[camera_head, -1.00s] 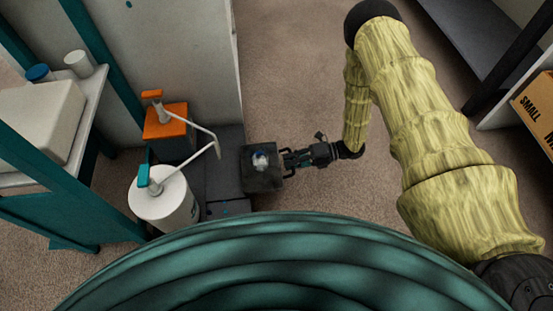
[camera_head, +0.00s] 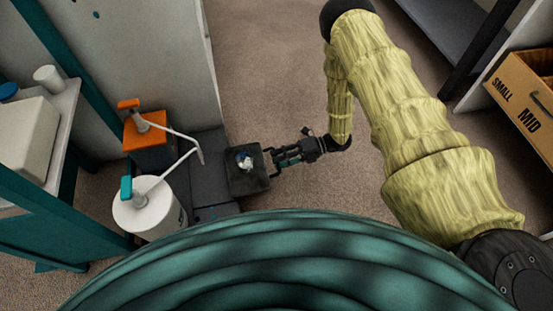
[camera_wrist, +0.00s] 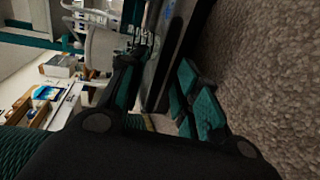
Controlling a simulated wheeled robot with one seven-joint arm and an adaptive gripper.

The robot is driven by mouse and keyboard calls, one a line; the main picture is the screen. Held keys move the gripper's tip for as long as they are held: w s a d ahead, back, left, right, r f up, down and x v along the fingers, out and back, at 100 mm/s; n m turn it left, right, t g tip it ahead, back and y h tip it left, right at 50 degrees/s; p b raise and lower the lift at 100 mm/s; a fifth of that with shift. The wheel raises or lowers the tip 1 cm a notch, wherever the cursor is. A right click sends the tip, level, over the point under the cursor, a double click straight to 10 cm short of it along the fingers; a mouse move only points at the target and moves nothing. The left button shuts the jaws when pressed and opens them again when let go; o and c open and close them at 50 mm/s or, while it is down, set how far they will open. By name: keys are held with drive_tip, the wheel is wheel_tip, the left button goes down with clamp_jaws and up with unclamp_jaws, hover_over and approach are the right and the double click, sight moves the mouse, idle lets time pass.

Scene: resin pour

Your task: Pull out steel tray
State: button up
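The dark steel tray (camera_head: 262,184) juts out at the right end of the low dark base by the cabinet, in the head view. A small white and blue item (camera_head: 245,161) lies on it. My gripper (camera_head: 280,158) is at the tray's right side, by its dark handle. In the wrist view my gripper (camera_wrist: 158,85) has its two teal-padded fingers apart, with the tray's dark front (camera_wrist: 170,50) ahead of them. Whether the fingers touch the handle is unclear.
A white bucket with a teal pump (camera_head: 150,212) and an orange container with an orange pump (camera_head: 148,150) stand left of the tray. A teal-framed shelf (camera_head: 60,215) is at the left. A box marked SMALL MID (camera_head: 515,95) is at the right. Carpet (camera_head: 275,70) is clear beyond my gripper.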

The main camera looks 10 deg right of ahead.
drive_tip(key=v, duration=1)
drive_tip(key=shift+d, duration=0.2)
drive_tip(key=s+a+f+m+t+h+p, duration=0.1)
drive_tip(key=s+a+m+t+h+p, duration=0.2)
drive_tip(key=m, duration=0.7)
drive_tip(key=s+a+f+m+t+h, duration=0.1)
drive_tip(key=a+m+t+h, duration=0.3)
drive_tip(key=m, duration=0.6)
drive_tip(key=s+d+r+m+g+h+p, duration=0.1)
drive_tip(key=s+d+r+m+g+h, duration=0.15)
drive_tip(key=s+m, duration=0.5)
drive_tip(key=s+d+r+m+g+h+p, duration=0.1)
drive_tip(key=s+r+m+g+h+p, duration=0.2)
drive_tip(key=s, duration=0.7)
drive_tip(key=s+d+r+m+g+h, duration=0.1)
drive_tip(key=s+m+g+h, duration=0.15)
drive_tip(key=s+m, duration=0.45)
wheel_tip(320, 180, up, 37)
drive_tip(key=n+t+p, duration=0.1)
drive_tip(key=p, duration=3.6)
drive_tip(key=shift+s+h, duration=0.3)
drive_tip(key=shift+s, duration=0.15)
